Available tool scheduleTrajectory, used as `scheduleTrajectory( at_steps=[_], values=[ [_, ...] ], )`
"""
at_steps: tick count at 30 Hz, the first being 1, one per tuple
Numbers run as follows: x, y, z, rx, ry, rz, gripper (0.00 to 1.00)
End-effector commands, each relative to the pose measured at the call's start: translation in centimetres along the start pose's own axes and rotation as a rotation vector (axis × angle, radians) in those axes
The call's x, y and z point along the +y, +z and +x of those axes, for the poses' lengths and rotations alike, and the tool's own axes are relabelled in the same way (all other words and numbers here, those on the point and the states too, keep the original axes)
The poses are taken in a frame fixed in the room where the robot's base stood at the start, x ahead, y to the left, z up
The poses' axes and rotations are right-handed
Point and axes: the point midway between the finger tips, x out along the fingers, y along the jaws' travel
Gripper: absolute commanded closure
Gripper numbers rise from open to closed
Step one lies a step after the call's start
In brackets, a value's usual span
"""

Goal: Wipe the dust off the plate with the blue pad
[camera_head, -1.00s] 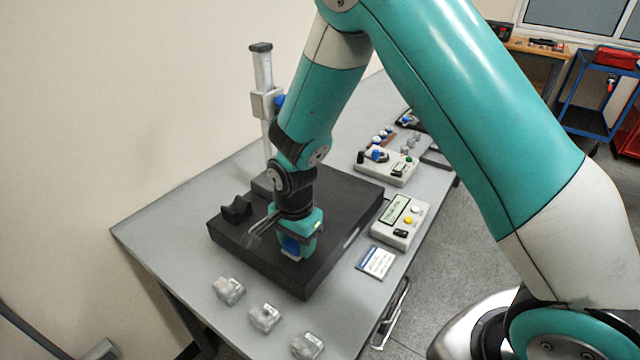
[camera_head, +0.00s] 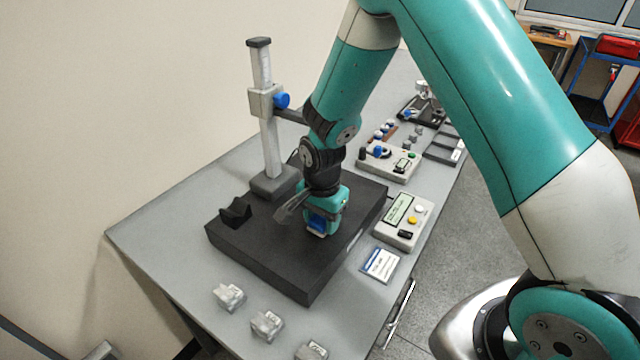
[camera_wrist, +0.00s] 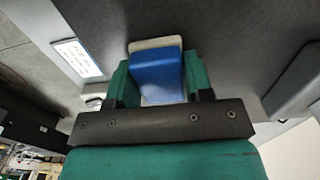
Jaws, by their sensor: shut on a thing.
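The plate (camera_head: 262,262) is a thick dark slab on the grey table. My gripper (camera_head: 322,212) is over its right half, pointing down. It is shut on the blue pad (camera_head: 317,224), which is at or just above the plate's top; I cannot tell if they touch. In the wrist view the pad (camera_wrist: 157,76) sits between the green fingers, with a pale layer along its edge, over the dark plate (camera_wrist: 225,45). I cannot make out dust on the top. A pale mark shows near the plate's right edge.
A height stand (camera_head: 268,140) rises at the plate's back, close to my arm. A black V-shaped block (camera_head: 236,211) sits on the plate's left corner. A display box (camera_head: 402,220) and a card (camera_head: 381,264) lie to the right.

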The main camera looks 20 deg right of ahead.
Motion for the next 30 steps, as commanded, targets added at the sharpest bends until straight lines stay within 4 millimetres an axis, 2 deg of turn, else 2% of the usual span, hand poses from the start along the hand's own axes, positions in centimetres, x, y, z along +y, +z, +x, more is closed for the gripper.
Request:
scheduleTrajectory(
  at_steps=[1, 2, 18, 23, 30],
  values=[
    [0.0, -0.1, -2.0, 0.001, -0.006, 0.001, 0.75],
    [0.0, -0.1, -2.7, 0.002, -0.007, 0.002, 0.75],
    [0.3, -0.5, -7.3, 0.000, -0.002, 0.010, 0.75],
    [0.3, -0.4, -8.0, 0.000, -0.002, 0.009, 0.75],
    [0.3, -0.4, -7.9, 0.000, -0.002, 0.010, 0.75]
  ],
)
